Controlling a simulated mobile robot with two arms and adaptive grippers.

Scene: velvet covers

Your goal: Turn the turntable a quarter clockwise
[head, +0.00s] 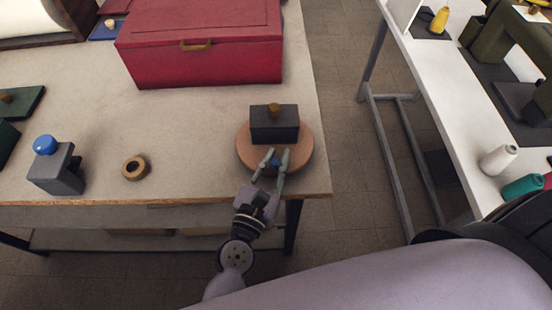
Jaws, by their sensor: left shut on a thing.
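The turntable (305,150) is a round, wood-coloured disc near the right front corner of the table. A dark grey box (275,126) with a brass knob (274,109) on top stands on it, towards the back. My left gripper (277,154) reaches in from the front over the disc's near edge. Its fingers are shut on a small blue peg (275,163) at that edge, partly hidden between them. My right gripper is not in view.
A red chest (200,60) stands behind on the table (200,130). To the left are a wooden ring (135,168) and a grey block with a blue knob (57,165). A white table (450,120) with thread spools stands to the right, across a floor gap.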

